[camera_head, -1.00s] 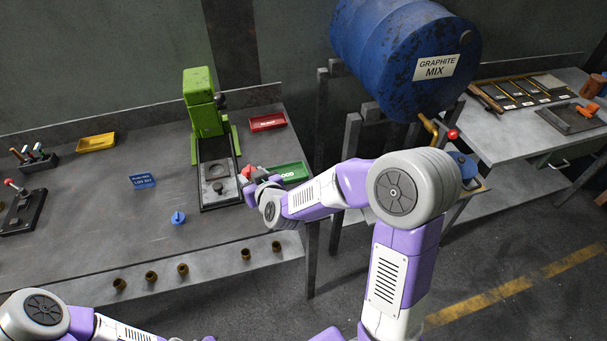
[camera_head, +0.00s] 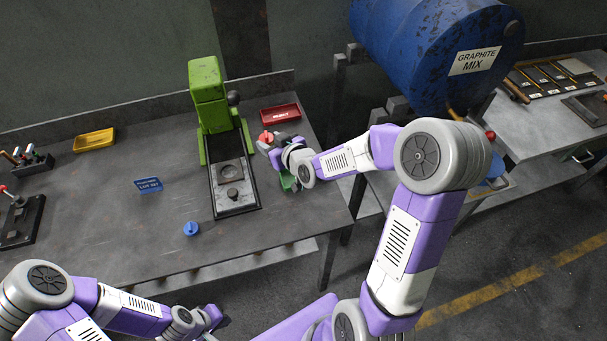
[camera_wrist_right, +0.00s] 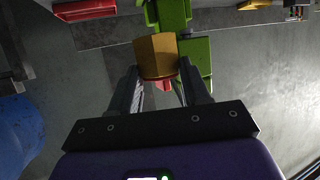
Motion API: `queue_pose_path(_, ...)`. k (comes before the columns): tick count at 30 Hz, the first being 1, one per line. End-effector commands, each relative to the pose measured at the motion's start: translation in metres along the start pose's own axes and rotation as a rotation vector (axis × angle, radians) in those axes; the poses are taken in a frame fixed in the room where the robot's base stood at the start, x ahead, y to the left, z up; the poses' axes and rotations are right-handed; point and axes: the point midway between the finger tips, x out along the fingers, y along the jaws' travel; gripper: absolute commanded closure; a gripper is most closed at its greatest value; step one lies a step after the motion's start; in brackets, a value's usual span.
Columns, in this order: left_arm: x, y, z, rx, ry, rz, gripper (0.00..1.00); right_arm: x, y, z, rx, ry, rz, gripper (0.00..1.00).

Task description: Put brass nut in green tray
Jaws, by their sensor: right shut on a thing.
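My right gripper (camera_head: 268,142) is shut on the brass nut (camera_wrist_right: 157,56), a gold-brown faceted piece between the fingertips in the right wrist view. In the head view the nut cannot be made out; something red (camera_head: 266,137) shows at the gripper's end. The gripper is to the right of the green press, near the red tray. The green tray (camera_head: 288,183) is on the bench just in front of it, mostly hidden by my right wrist. My left gripper (camera_head: 219,319) is low at the bottom of the head view, in front of the bench; its jaws are too small to read.
The green press (camera_head: 207,95) with its dark die bed (camera_head: 233,200) stands left of my right gripper. A red tray (camera_head: 280,113) lies behind it. A yellow tray (camera_head: 94,140), blue sign (camera_head: 149,185) and blue knobbed piece (camera_head: 191,228) are farther left. A blue drum (camera_head: 430,50) stands right.

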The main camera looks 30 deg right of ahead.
Motion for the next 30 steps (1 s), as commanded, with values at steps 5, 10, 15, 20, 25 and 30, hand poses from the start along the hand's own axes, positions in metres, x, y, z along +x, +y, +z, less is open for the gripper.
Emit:
queue_pose_path(5, -0.003, 0.001, 0.0, 0.0, 0.001, 0.0, 1.0, -0.013, 0.023, 0.012, -0.021, 0.001, -0.05, 1.0)
queue_pose_path(10, -0.005, 0.002, 0.0, 0.0, 0.001, 0.0, 1.0, -0.025, 0.038, 0.026, -0.041, 0.001, -0.099, 1.0)
queue_pose_path(15, -0.006, 0.002, 0.0, 0.0, 0.001, 0.0, 1.0, -0.035, 0.046, 0.038, -0.055, 0.003, -0.134, 1.0)
queue_pose_path(20, -0.003, 0.001, 0.0, 0.0, 0.001, 0.0, 1.0, -0.036, 0.049, 0.051, -0.06, 0.003, -0.15, 1.0)
queue_pose_path(25, 0.008, -0.003, -0.001, 0.0, 0.001, 0.0, 1.0, -0.024, 0.049, 0.083, -0.058, 0.002, -0.153, 1.0)
queue_pose_path(30, 0.013, -0.005, -0.001, 0.0, 0.001, 0.0, 1.0, -0.016, 0.049, 0.101, -0.061, 0.004, -0.151, 1.0)
